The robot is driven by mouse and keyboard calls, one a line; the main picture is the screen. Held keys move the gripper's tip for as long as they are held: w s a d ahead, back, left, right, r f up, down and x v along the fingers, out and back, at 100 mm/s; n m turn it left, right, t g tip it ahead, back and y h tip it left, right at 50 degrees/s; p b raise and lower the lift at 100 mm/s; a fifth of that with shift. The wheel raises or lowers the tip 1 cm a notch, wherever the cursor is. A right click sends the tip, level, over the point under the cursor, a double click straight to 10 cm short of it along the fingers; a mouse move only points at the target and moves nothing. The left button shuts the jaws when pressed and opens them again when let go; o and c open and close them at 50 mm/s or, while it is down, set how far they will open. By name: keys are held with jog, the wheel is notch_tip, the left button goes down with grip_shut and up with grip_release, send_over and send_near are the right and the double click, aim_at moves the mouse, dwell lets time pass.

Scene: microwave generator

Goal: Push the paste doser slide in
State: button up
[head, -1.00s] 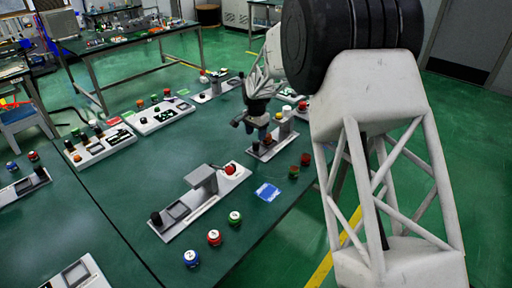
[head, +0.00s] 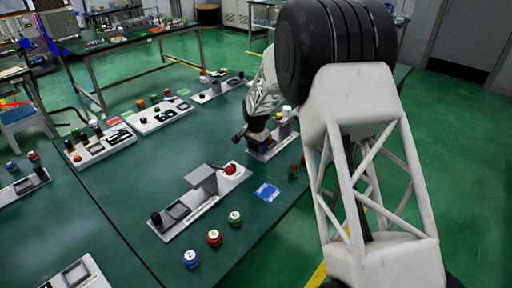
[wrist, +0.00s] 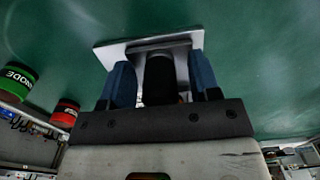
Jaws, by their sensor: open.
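In the wrist view, my gripper (wrist: 160,64) is open, with one blue finger on each side of a black cylindrical knob (wrist: 160,84). Contact with the knob cannot be made out. Beyond the knob is the pale base plate with a grey raised part of the paste doser (wrist: 112,50). In the head view, my gripper (head: 256,138) is low over the left end of what looks like the same paste doser (head: 283,133), near the table's right edge. My gripper and arm hide part of it, including its knob.
A green-capped jar (wrist: 16,80) and a red-capped jar (wrist: 65,112) stand left of the gripper in the wrist view. A similar device (head: 205,195), a blue card (head: 267,193) and several numbered jars stand nearer in the head view. The table (head: 130,185) between devices is clear.

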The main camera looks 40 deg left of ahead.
jog(key=shift+c, duration=0.2)
grip_shut()
jog(key=shift+w, duration=2.35)
jog(key=shift+o, duration=0.2)
grip_release()
jog(key=shift+r, duration=3.9)
